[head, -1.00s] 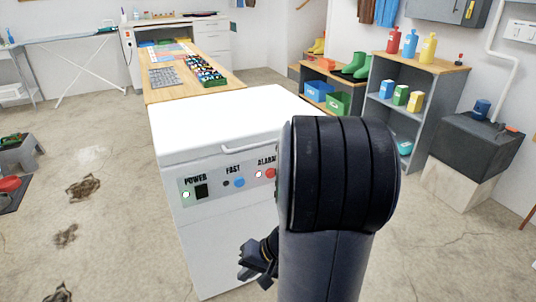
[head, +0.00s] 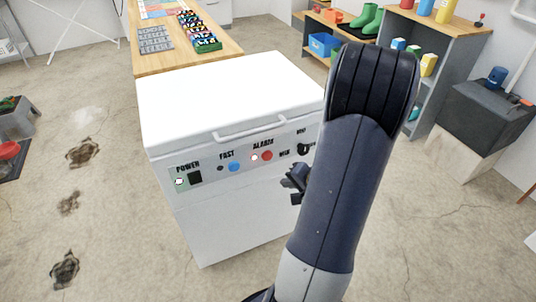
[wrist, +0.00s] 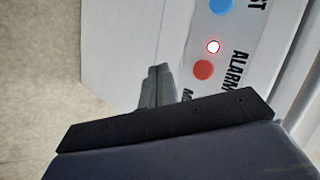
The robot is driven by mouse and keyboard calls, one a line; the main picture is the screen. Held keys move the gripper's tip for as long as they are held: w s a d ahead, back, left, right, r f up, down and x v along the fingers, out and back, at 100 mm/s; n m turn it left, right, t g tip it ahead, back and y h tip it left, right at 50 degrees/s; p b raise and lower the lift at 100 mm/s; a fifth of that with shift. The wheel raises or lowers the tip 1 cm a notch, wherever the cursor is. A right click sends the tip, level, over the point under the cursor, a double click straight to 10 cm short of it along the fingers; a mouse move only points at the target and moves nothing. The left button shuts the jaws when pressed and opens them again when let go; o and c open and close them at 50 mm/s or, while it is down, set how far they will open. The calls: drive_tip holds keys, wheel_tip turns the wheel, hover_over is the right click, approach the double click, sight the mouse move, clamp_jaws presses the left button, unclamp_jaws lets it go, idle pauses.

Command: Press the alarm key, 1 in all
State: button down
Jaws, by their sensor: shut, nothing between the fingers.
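The red alarm key (head: 267,155) is a round button on the front panel of a white chest freezer (head: 225,95), under the word ALARM. A small white lamp with a reddish rim (wrist: 213,47) sits beside it. In the wrist view the red key (wrist: 203,70) lies just beyond and to the right of the fingertips. My gripper (wrist: 158,75) is shut and empty, pointing toward the panel; whether it touches the panel I cannot tell. In the head view my gripper (head: 292,182) shows partly behind my arm, below and right of the red key.
A blue FAST button (head: 234,167) and a black POWER switch (head: 195,178) share the panel, with a dark dial (head: 303,149) at its right. The freezer handle (head: 250,129) juts out above. A wooden workbench (head: 185,55) stands behind. The floor at left is mostly clear.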

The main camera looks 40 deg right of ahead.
drive_tip(key=shift+w, duration=0.1)
drive_tip(key=p, duration=0.2)
approach(267, 160)
drive_tip(key=shift+w+a+f, duration=0.2)
drive_tip(key=shift+w+f, duration=0.3)
drive_tip(key=shift+f, duration=0.2)
drive_tip(key=shift+w+a+f, duration=0.2)
drive_tip(key=shift+w+f, duration=0.3)
drive_tip(key=shift+f, duration=0.25)
drive_tip(key=shift+w+a+f, duration=0.2)
drive_tip(key=shift+w+f, duration=0.3)
drive_tip(key=shift+f, duration=0.2)
drive_tip(key=shift+w+d+b, duration=0.1)
drive_tip(key=shift+w+b, duration=0.3)
drive_tip(key=shift+w+d, duration=0.1)
drive_tip(key=shift+w, duration=0.35)
idle(0.8)
drive_tip(key=shift+s, duration=0.1)
drive_tip(key=shift+s+a+b, duration=0.2)
drive_tip(key=shift+s+b, duration=0.55)
drive_tip(key=shift+b, duration=0.1)
